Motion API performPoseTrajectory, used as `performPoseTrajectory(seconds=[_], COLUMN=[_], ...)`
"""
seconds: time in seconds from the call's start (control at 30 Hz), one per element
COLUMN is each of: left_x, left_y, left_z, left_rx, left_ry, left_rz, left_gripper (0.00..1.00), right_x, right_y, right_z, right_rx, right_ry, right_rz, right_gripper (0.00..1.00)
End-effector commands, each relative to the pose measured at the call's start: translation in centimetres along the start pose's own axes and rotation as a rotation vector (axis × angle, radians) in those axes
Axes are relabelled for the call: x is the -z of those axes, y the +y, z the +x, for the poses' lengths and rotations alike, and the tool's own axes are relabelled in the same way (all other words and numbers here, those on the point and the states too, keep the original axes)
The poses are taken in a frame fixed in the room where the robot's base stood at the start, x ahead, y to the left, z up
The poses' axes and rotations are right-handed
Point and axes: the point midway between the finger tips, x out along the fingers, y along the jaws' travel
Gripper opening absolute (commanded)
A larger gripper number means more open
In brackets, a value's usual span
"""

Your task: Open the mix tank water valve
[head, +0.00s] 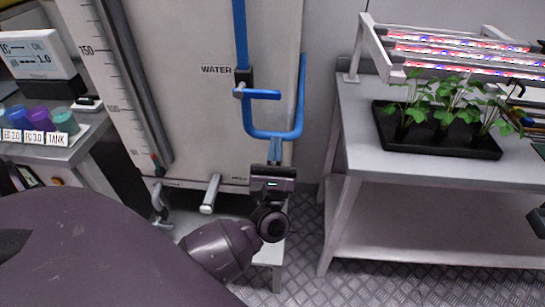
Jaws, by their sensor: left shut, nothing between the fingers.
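The mix tank (200,130) is a tall pale box marked WATER. A blue pipe (241,35) runs down its front, and a lower blue pipe loop (300,100) bends round to the right. The water valve has a dark body (243,76) on the pipe and a blue lever (262,94). The lever lies sideways, across the pipe, pointing right. My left gripper (274,150) is shut and empty, fingers up, at the bottom of the loop and below the lever. I cannot tell whether it touches the pipe. A dark part of my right gripper (537,222) shows at the right edge; its fingers are hidden.
A white rack (345,140) stands to the right, with a black tray (450,148) of seedlings under grow lights (455,50). At left, a bench holds a meter (38,50) and coloured bottles (38,118). A pale handle (211,195) sticks out low on the tank.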

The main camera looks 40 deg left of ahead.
Motion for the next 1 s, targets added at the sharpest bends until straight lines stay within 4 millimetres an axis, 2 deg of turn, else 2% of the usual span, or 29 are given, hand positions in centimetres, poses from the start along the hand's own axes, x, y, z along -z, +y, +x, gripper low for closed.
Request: performPoseTrajectory(seconds=[0.03,0.2,0.4,0.6,1.0], left_x=[-0.3,-0.3,-2.2,-2.8,-2.8], left_y=[0.0,0.0,0.0,0.0,0.0], left_z=[1.3,4.2,5.9,6.5,6.5], left_rx=[-0.003,-0.002,-0.003,0.0,-0.001], left_ry=[-0.006,-0.005,-0.004,0.0,0.001], left_rz=[-0.002,-0.003,-0.003,-0.001,-0.001], left_gripper=[0.0,0.0,0.0,0.0,0.0], right_x=[0.1,-0.2,0.4,0.5,0.2], right_y=[0.0,0.0,0.2,0.3,0.5], right_z=[-0.2,-0.9,-1.1,-1.2,-1.3], right_rx=[-0.002,-0.006,-0.009,-0.009,-0.009], right_ry=[0.001,-0.009,0.0,0.003,-0.001], right_rz=[0.003,0.011,0.011,0.009,-0.002], right_gripper=[0.43,0.43,0.43,0.43,0.43])
